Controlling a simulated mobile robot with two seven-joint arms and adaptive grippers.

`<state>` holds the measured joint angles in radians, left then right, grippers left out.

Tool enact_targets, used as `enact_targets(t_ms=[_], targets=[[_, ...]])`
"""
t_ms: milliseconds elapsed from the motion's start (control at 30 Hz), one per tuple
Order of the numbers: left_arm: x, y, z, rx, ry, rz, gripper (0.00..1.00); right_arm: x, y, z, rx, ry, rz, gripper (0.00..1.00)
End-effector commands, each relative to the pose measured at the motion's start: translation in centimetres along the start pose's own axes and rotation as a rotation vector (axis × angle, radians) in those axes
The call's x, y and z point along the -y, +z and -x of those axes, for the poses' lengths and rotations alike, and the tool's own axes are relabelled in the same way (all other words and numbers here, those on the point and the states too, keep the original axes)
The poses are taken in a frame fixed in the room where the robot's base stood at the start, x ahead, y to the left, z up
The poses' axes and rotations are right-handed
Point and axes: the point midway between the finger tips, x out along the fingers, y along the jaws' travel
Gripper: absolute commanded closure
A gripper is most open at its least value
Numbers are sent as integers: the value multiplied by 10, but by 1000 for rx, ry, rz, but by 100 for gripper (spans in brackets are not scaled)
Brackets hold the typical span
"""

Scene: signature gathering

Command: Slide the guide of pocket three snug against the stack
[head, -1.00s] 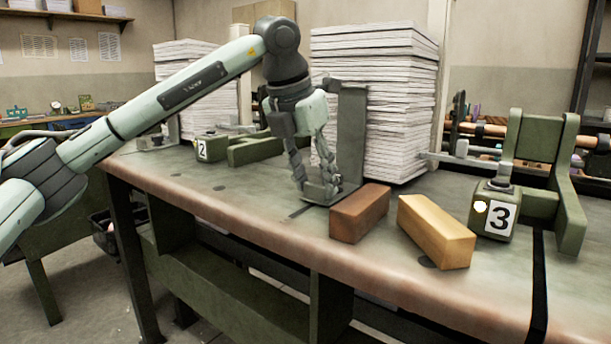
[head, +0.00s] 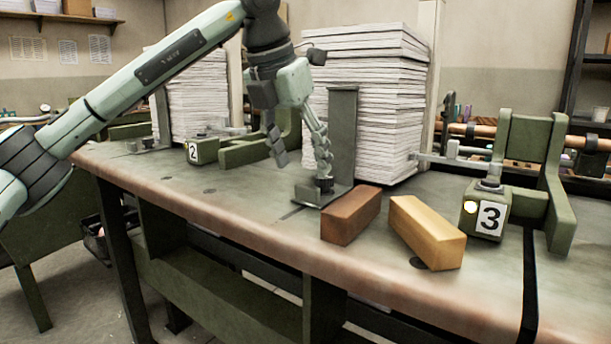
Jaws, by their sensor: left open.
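The guide of pocket three (head: 343,130) is a dark green upright plate on a flat foot, standing at the front left of the tall paper stack (head: 385,110). It overlaps the stack's left side in the head view; I cannot tell whether they touch. A dark knob (head: 324,184) sits on the guide's foot. My left gripper (head: 302,174) is open, just left of the upright plate. One finger is close above the knob and the other is spread to the left over the bench. Whether the finger touches the knob is unclear. My right gripper is out of view.
A brown block (head: 351,215) and a tan block (head: 427,232) lie in front of the guide. The block marked 3 (head: 486,211) and a green bracket (head: 557,190) stand to the right. Another paper stack (head: 198,95) and a block marked 2 (head: 200,151) are at left.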

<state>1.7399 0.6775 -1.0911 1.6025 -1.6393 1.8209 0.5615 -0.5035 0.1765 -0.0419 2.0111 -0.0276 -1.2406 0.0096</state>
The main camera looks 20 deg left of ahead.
Motion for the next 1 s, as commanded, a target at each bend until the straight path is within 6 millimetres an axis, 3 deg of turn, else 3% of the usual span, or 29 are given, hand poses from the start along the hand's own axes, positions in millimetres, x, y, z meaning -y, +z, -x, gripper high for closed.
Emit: enact_targets(t_ms=[200,400,867,1000], targets=[[0,1,46,4,1,1,38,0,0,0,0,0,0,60],[0,1,68,2,0,0,38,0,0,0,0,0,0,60],[0,0,73,1,0,0,38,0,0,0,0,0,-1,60],[6,1,64,11,-60,-19,38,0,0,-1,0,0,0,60]])
